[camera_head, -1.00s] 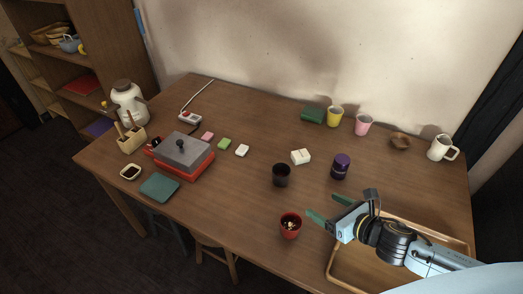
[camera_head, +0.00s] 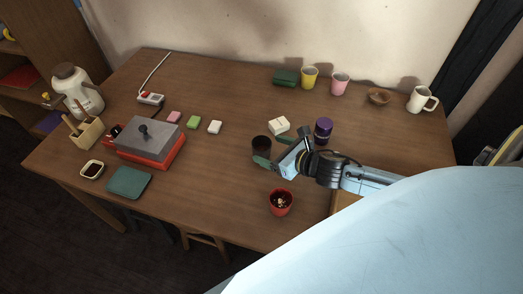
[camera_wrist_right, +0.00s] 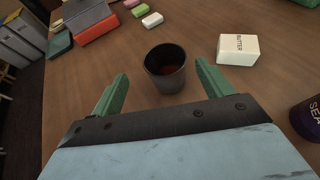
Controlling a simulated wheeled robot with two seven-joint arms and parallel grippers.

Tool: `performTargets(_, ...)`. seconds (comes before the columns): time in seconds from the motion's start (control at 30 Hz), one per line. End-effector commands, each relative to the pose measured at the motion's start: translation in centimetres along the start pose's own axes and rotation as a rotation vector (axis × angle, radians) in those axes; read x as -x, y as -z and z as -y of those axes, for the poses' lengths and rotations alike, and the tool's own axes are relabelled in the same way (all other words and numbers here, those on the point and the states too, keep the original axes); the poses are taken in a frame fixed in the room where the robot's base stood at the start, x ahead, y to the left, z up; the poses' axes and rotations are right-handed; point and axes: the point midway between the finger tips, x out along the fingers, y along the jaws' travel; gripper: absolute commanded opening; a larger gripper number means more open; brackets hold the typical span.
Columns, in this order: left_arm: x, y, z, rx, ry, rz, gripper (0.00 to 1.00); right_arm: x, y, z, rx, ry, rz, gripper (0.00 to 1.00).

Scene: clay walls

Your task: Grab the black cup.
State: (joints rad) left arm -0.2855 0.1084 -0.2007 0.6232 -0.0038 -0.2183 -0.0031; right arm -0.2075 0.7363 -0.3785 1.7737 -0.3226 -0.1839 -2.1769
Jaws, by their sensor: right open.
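The black cup (camera_head: 261,144) stands upright on the wooden table, in the middle of the head view. In the wrist view the right gripper (camera_wrist_right: 160,88) has one finger on each side, the cup lying between and slightly beyond the tips. Whether a finger touches the cup I cannot tell. My left gripper is not in view.
A white butter box (camera_head: 278,126) and a dark purple jar (camera_head: 323,130) stand right of the cup. A red cup (camera_head: 280,202) stands in front, near my right arm. A red and grey box (camera_head: 147,143) lies left.

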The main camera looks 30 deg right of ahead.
Motion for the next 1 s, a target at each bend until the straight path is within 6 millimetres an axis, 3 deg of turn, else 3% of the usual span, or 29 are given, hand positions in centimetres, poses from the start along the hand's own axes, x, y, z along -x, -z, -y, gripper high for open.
performTargets(0.17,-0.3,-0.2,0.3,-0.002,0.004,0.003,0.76,-1.4,0.1,0.3,0.0,0.001,0.001,0.79)
performTargets(0.43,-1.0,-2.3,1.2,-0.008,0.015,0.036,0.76,-4.8,0.2,0.7,-0.001,0.001,0.0,0.79)
performTargets(0.77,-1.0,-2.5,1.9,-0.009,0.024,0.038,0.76,-5.3,0.1,0.7,-0.001,0.0,-0.001,0.79)
performTargets(1.0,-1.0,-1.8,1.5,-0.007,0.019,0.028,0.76,-5.3,0.1,0.7,-0.001,0.0,-0.001,0.47)
